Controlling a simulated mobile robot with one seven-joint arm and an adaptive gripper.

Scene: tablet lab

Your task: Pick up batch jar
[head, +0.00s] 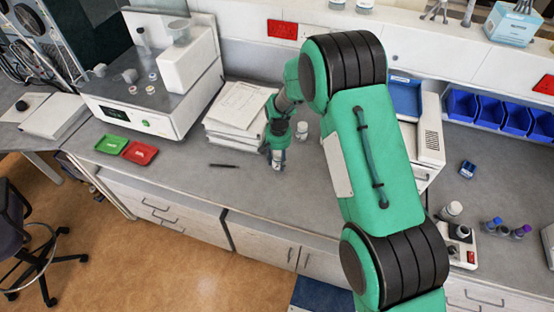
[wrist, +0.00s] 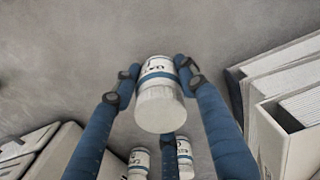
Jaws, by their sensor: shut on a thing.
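In the wrist view my gripper (wrist: 158,76) has its fingers closed around a white jar (wrist: 160,107) with a blue band and printed label. The jar's white lid faces the camera. In the head view my gripper (head: 277,158) is at the counter beside the paper stack, with a small part of the white jar (head: 278,164) showing between the fingers. Two similar white jars, one on the left (wrist: 139,160) and one on the right (wrist: 185,158), stand apart from the held jar in the wrist view. I cannot tell whether the held jar touches the counter.
A stack of papers and binders (head: 236,112) stands close to my gripper. A black pen (head: 224,166), a green tray (head: 111,144) and a red tray (head: 139,153) lie to the left. A white instrument (head: 150,80) stands behind them. The counter's front strip is clear.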

